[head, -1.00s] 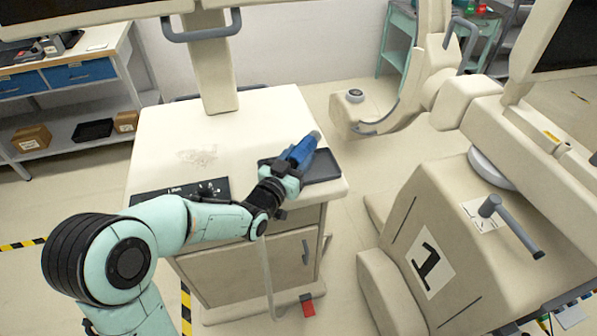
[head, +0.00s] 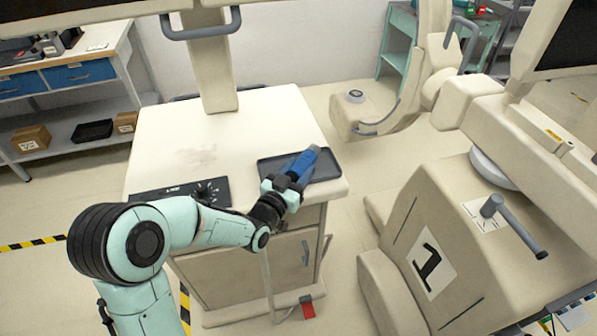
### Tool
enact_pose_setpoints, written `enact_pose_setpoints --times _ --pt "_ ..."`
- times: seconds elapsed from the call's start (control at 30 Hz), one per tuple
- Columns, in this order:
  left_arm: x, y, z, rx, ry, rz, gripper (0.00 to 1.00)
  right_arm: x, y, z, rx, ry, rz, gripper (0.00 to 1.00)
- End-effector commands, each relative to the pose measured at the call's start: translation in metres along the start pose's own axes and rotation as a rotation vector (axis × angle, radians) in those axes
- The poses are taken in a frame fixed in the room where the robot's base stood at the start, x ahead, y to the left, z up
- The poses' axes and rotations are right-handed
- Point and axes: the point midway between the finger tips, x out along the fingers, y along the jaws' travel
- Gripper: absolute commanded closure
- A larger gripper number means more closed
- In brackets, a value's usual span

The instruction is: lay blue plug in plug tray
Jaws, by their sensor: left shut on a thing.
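The blue plug (head: 303,163) has a blue body and a grey end pointing up and to the right. My left gripper (head: 287,184) is shut on its lower end. The plug is tilted and overlaps the dark plug tray (head: 325,173) in the head view. I cannot tell whether the plug touches the tray. My right gripper is not in view.
A black control panel with a dial (head: 205,190) is at the cart's front left. The middle of the cart top is clear.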

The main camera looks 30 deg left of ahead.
Motion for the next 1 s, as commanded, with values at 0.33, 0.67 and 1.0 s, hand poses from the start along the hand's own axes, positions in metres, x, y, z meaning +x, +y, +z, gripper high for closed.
enact_pose_setpoints --times 0.33,0.67,1.0 --pt "-0.002 0.001 0.014 -0.009 -0.017 0.0 1.0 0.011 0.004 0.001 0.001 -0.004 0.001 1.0" --pt "-0.002 -0.001 0.016 -0.015 -0.025 -0.003 0.29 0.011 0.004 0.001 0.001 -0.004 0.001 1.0" --pt "-0.002 -0.002 0.008 -0.015 -0.026 -0.005 0.29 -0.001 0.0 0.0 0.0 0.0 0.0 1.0"
